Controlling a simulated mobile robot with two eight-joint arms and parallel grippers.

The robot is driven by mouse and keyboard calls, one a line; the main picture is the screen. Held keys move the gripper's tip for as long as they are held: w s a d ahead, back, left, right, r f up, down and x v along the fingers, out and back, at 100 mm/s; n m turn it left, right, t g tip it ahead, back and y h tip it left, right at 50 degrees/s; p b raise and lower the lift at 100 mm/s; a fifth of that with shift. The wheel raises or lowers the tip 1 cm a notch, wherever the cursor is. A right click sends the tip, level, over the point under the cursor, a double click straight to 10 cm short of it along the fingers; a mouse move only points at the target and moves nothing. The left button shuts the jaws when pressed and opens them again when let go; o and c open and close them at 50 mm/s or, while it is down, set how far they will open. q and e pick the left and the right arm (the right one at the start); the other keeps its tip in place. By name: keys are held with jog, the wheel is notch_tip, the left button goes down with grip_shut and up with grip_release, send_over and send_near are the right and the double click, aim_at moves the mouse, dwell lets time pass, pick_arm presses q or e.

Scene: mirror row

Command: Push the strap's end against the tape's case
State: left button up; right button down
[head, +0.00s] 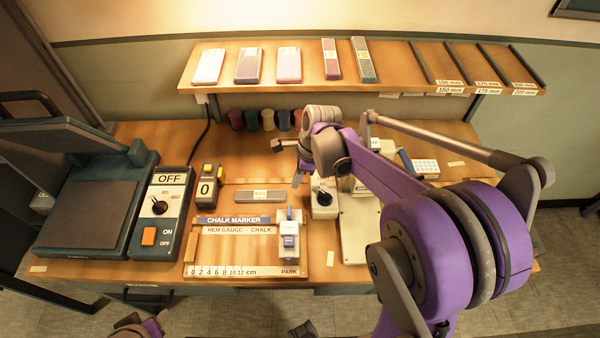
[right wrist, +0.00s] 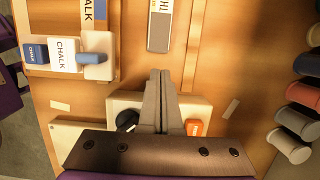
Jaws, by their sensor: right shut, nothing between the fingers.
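The strap (head: 261,196) looks to be the flat grey strip with a pale label, lying on the bench left of centre. Its near part also shows in the right wrist view (right wrist: 159,32), at the top. The tape's case (head: 208,188) looks to be the upright dark and yellow block marked 0, left of the strap with a gap of bare wood between. My right gripper (head: 298,178) is shut and empty, right of the strap. In the right wrist view its fingers (right wrist: 160,76) are together, pointing toward the strap's end, apart from it.
A chalk marker gauge (head: 236,230) with a white and blue chalk block (head: 289,240) lies in front of the strap. A box with a black knob (head: 324,198) is beside my right gripper. A press (head: 90,210) is at left.

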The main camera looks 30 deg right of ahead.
aim_at(272, 193)
pick_arm(q)
jog(key=shift+s+f, duration=0.1)
jog(key=shift+f, duration=0.15)
pick_arm(e)
jog(key=x, duration=0.4)
jog(key=shift+f, duration=0.4)
jog(key=shift+w+a, duration=0.1)
jog(key=shift+a, duration=0.05)
jog(key=w+a, duration=0.2)
jog(key=a, duration=0.1)
jog(key=w+a+b, duration=0.1)
jog(key=shift+a, duration=0.35)
pick_arm(q)
jog(key=shift+s+d+f, duration=0.1)
jog(key=shift+s+f, duration=0.05)
jog(key=shift+f, duration=0.35)
pick_arm(e)
jog(key=shift+d+r, duration=0.1)
jog(key=shift+r, duration=0.4)
pick_arm(q)
notch_tip(272, 193, up, 6)
jog(key=a+p, duration=0.2)
jog(key=p, duration=0.3)
jog(key=shift+w+r, duration=0.25)
pick_arm(e)
jog(key=v, duration=0.9)
